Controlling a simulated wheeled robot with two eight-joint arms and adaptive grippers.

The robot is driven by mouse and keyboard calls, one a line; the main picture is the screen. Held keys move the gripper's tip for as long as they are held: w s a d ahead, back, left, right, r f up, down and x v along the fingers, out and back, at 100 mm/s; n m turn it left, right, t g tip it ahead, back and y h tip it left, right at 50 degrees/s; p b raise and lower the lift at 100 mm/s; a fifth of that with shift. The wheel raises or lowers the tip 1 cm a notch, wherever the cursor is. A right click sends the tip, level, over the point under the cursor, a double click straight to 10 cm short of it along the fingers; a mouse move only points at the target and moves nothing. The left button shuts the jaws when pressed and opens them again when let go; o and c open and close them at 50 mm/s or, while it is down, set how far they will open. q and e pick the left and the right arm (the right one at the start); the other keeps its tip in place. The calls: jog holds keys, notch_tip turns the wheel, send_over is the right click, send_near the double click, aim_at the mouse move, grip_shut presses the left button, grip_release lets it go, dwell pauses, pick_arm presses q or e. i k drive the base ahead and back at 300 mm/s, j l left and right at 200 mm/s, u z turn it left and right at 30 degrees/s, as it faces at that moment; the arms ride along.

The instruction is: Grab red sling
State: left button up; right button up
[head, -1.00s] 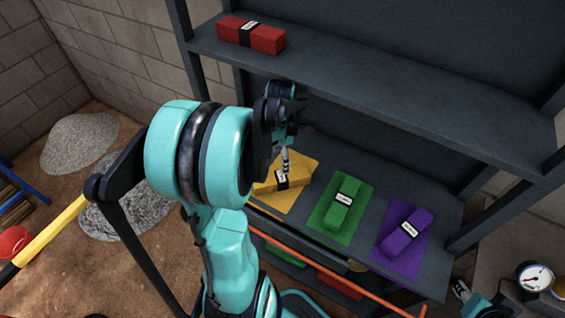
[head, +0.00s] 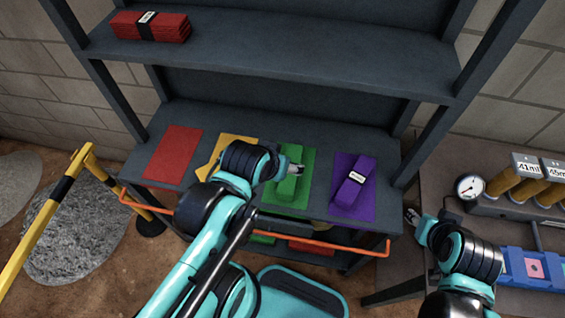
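The red sling (head: 150,26) is a folded red bundle with a black band and white label. It lies at the left end of the upper shelf (head: 300,58). A bare red mat (head: 172,152) lies at the left of the lower shelf. My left gripper (head: 296,168) is over the green sling (head: 288,186), well below and right of the red sling; its finger opening is too small to read. My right gripper (head: 411,216) is at the right, beside the shelf, far from the red sling; its fingers are also unclear.
A yellow mat (head: 236,140) is partly hidden by my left arm. A purple sling (head: 354,184) lies on a purple mat. An orange rail (head: 340,249) runs along the rack's front. A yellow-black barrier (head: 45,230) stands left. A gauge (head: 470,187) is on the right table.

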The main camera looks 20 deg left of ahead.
aim_at(147, 26)
jog(key=k+j+u, duration=0.1)
jog(key=u, duration=0.4)
jog(key=k+j+u, duration=0.1)
jog(key=u, duration=0.35)
jog(key=j+u, duration=0.25)
jog(key=u, duration=0.25)
